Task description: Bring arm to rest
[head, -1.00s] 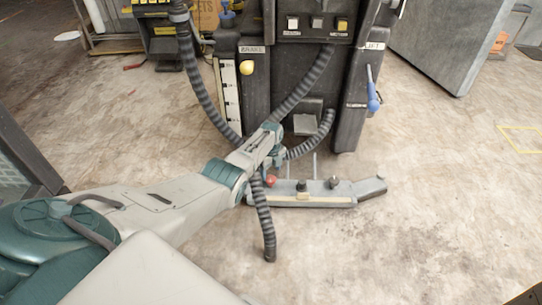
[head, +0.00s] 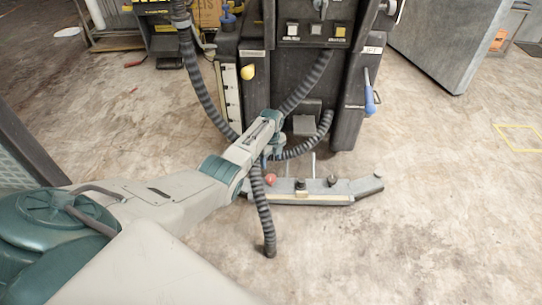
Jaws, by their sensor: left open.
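My left arm reaches in from the lower left, grey with teal joints. Its left gripper (head: 275,148) is at the arm's far end, in front of the black machine (head: 345,85). The jaws are small and partly hidden by the wrist and the dark hoses, but they are open, with nothing visibly held. I cannot tell whether the gripper touches the hose (head: 263,215) that hangs beside it. My right gripper is not in view.
A low grey pedal bar (head: 325,190) with red and black knobs lies at the machine's foot. A blue handle (head: 370,100) and a yellow knob (head: 247,72) stick out of the machine. A large grey panel (head: 440,45) stands at the upper right.

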